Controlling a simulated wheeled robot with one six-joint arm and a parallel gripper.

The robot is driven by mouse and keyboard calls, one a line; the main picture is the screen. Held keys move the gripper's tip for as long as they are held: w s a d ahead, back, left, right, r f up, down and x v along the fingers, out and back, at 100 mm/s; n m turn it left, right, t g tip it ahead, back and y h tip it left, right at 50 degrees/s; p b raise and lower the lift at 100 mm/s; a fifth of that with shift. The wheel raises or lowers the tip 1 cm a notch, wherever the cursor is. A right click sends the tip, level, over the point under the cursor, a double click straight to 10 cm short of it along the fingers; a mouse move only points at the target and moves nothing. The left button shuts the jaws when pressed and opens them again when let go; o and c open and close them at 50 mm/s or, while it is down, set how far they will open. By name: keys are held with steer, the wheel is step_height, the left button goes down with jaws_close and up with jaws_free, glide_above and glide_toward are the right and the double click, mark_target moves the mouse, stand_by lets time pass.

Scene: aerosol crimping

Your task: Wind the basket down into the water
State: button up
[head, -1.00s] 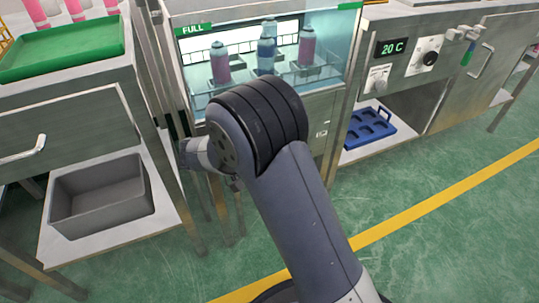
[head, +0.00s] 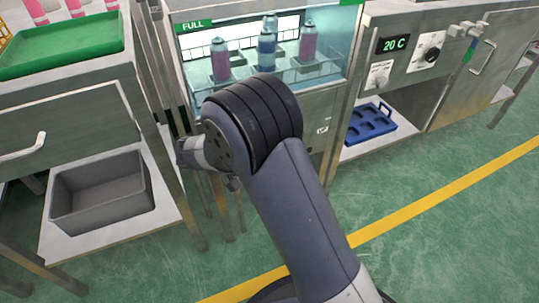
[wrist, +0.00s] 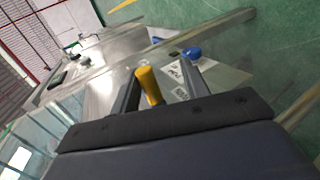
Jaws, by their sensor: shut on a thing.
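In the head view, the basket (head: 288,76) hangs in the clear-walled water tank (head: 345,50), holding a pink can (head: 221,62), a blue can (head: 266,48) and another pink can (head: 309,42). I cannot tell where the waterline is against the basket. In the wrist view, my gripper (wrist: 160,84) has a finger on each side of an upright yellow crank handle (wrist: 149,86) and is shut on it.
A blue knob (wrist: 192,53) is just beyond the fingers. A grey bin (head: 100,190) sits on the lower shelf at left, under a green tray (head: 62,45). A blue tray (head: 368,124) lies on a low shelf at right. The green floor at right is open.

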steer(key=p+v, duration=0.3)
steer(key=v, duration=0.6)
steer(key=shift+s+a, duration=0.15)
steer(key=shift+a, duration=0.2)
steer(key=shift+r, duration=0.1)
steer(key=b+x, duration=0.4)
steer(key=x, duration=0.7)
steer(key=shift+a+r, duration=0.1)
steer(key=shift+r, duration=0.25)
